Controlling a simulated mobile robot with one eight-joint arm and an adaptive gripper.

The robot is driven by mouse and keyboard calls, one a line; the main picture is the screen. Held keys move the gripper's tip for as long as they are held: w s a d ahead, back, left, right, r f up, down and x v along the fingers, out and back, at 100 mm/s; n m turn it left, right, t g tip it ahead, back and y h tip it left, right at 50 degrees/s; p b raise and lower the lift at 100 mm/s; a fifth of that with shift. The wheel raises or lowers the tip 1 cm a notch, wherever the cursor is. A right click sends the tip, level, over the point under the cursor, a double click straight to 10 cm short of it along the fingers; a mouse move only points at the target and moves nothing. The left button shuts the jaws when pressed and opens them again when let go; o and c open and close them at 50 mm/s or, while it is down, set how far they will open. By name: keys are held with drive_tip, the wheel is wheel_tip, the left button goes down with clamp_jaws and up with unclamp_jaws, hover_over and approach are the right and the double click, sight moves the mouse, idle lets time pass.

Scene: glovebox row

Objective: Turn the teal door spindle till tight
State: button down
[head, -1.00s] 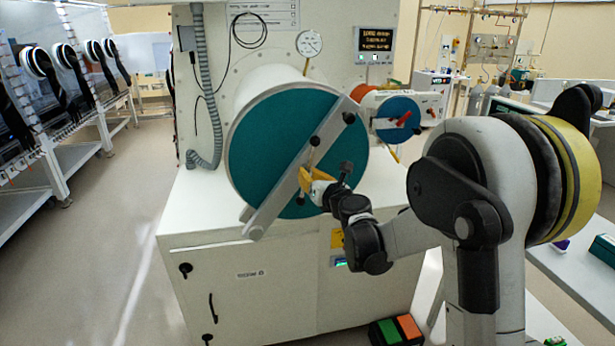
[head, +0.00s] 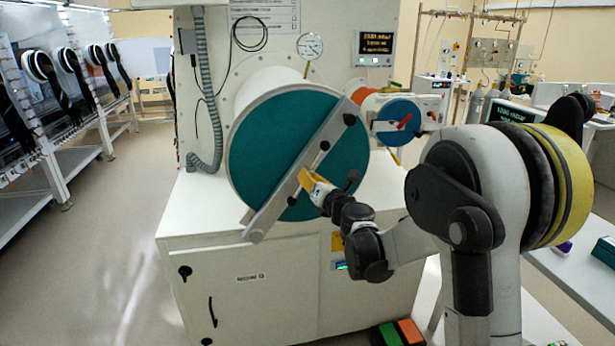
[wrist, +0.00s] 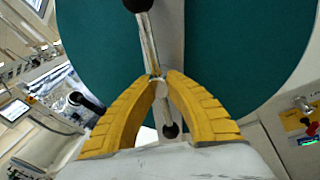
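The teal door (head: 262,140) is a large round disc on the white chamber, crossed by a slanted grey bar (head: 277,205). At its middle is the teal door spindle, a thin metal cross rod with a black knob at each end; its upper knob (head: 325,145) and lower knob (head: 291,200) show. The rod (wrist: 149,45) runs up and slightly left in the wrist view. My gripper (head: 304,177) is at the spindle's middle. Its yellow fingers (wrist: 160,77) close in on the rod from both sides, and the exact contact is partly hidden.
A smaller blue round door (head: 398,122) with a red handle is close on the right. A dial gauge (head: 310,46) and a lit display (head: 376,40) are above. A grey hose (head: 205,90) hangs at left. The floor at left is clear.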

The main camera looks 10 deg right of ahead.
drive_tip(key=c, duration=1.5)
unclamp_jaws()
drive_tip(key=shift+s, duration=0.1)
drive_tip(key=s, duration=0.4)
drive_tip(key=s+d, duration=0.1)
drive_tip(key=s, duration=0.2)
drive_tip(key=s+d, duration=0.1)
drive_tip(key=s, duration=0.3)
drive_tip(key=shift+s+d, duration=0.15)
drive_tip(key=shift+s, duration=0.2)
